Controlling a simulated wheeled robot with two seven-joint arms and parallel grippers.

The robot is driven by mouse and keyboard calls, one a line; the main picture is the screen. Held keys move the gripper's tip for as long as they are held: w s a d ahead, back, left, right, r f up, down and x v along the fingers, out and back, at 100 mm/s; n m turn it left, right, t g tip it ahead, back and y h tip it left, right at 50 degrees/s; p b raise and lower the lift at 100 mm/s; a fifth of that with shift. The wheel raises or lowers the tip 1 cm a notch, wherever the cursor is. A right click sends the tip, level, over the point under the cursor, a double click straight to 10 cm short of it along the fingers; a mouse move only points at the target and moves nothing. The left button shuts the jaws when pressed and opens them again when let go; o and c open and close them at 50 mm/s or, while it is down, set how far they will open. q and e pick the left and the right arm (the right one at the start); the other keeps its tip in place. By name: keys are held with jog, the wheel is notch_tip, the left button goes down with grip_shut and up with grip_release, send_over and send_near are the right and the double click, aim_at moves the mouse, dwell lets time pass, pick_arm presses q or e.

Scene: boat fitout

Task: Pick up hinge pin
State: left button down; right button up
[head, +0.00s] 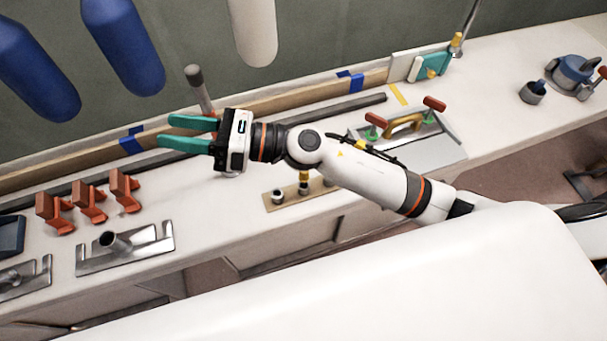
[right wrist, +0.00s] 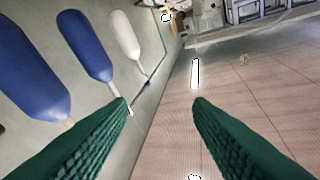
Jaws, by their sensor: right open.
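My right gripper (head: 167,131) reaches left above the bench with its green fingers apart and nothing between them. In the right wrist view, the open fingers (right wrist: 162,105) also hold nothing. I cannot identify the hinge pin for certain. A small wooden strip (head: 288,196) on the bench, below and right of the gripper, carries a small metal piece (head: 277,196) and a yellow-and-dark upright piece (head: 304,181). My right forearm partly covers the area behind this strip. No pin shows in the right wrist view. My left gripper is not in view.
Several orange brackets (head: 88,206) and a metal plate with a tube (head: 125,249) stand on the bench at left. A grey-handled tool (head: 197,88) stands behind the gripper. A metal tray (head: 435,145) holds red-handled parts. Blue fenders (head: 122,45) hang above.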

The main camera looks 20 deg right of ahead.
notch_tip(320, 180, down, 4)
jog(key=s+a+n+g+h, duration=0.25)
jog(key=n+g, duration=0.25)
jog(key=n, duration=0.3)
jog(key=n+g+h, duration=0.1)
jog(key=n+h, duration=1.3)
jog(key=h, duration=0.3)
send_near(304, 175)
jog(key=shift+w+d+f, duration=0.1)
jog(key=shift+w+f, duration=0.05)
jog(key=shift+w, duration=0.6)
notch_tip(304, 175, down, 6)
jog(key=shift+d+r+p, duration=0.1)
jog(key=shift+d+p, duration=0.05)
jog(key=shift+p, duration=1.1)
jog(key=f, duration=0.1)
jog(key=f+p, duration=0.1)
jog(key=f, duration=0.1)
jog(key=f+p, duration=0.1)
jog(key=shift+s+a+f, duration=0.1)
jog(key=shift+a+f, duration=0.2)
jog(key=shift+f, duration=0.7)
